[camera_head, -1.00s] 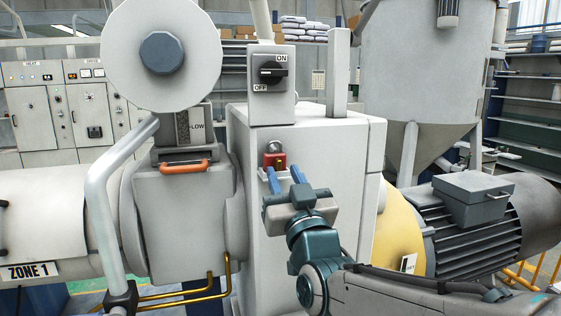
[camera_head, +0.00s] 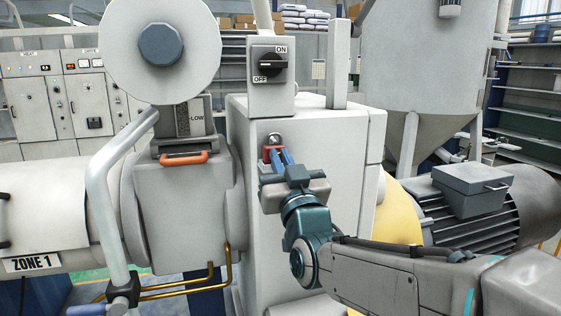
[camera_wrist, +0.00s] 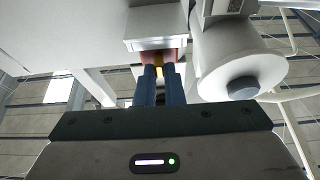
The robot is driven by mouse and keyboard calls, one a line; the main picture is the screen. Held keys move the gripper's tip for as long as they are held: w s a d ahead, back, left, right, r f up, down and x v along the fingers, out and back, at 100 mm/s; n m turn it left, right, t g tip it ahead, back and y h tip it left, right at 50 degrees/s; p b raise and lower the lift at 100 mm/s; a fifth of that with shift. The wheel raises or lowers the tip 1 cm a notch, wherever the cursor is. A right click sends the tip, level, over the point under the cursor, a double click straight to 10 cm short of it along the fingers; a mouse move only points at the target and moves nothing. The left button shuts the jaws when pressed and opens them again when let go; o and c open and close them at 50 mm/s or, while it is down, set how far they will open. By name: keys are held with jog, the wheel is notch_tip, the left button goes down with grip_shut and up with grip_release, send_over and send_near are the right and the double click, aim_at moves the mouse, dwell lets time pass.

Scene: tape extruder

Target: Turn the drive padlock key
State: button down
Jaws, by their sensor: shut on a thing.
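The red drive padlock (camera_head: 267,153) hangs by its grey shackle on the front of the pale machine housing, below the ON/OFF switch. My gripper (camera_head: 283,156) is at the padlock, its blue fingers covering part of the red body. In the wrist view the red padlock (camera_wrist: 180,56) shows just past the fingertips. A small yellow key (camera_wrist: 159,71) sits between the two blue fingers of my gripper (camera_wrist: 160,80), which are shut on it. The fingers hide most of the key, and its turn angle cannot be told.
The rotary ON/OFF switch (camera_head: 271,65) is above the padlock. To the left are an orange handle (camera_head: 184,158), a bent grey pipe (camera_head: 104,200) and brass tubes (camera_head: 190,285). A yellow guard (camera_head: 397,215) and motor (camera_head: 470,225) stand at the right.

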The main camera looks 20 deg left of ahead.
jog(key=shift+f+m+b, duration=0.15)
jog(key=shift+m+b, duration=0.25)
jog(key=shift+b, duration=0.1)
jog(key=shift+r+m+h+b, duration=0.1)
jog(key=shift+m+h+b, duration=0.45)
jog(key=shift+m+h, duration=1.55)
jog(key=shift+r+m+h+b, duration=0.1)
jog(key=shift+m+h+b, duration=0.45)
jog(key=shift+m, duration=3.1)
jog(key=shift+m+h+b, duration=0.55)
jog(key=shift+m+h, duration=0.7)
jog(key=shift+m, duration=1.6)
jog(key=shift+a, duration=0.1)
jog(key=c, duration=1.5)
grip_release()
jog(key=shift+f, duration=0.1)
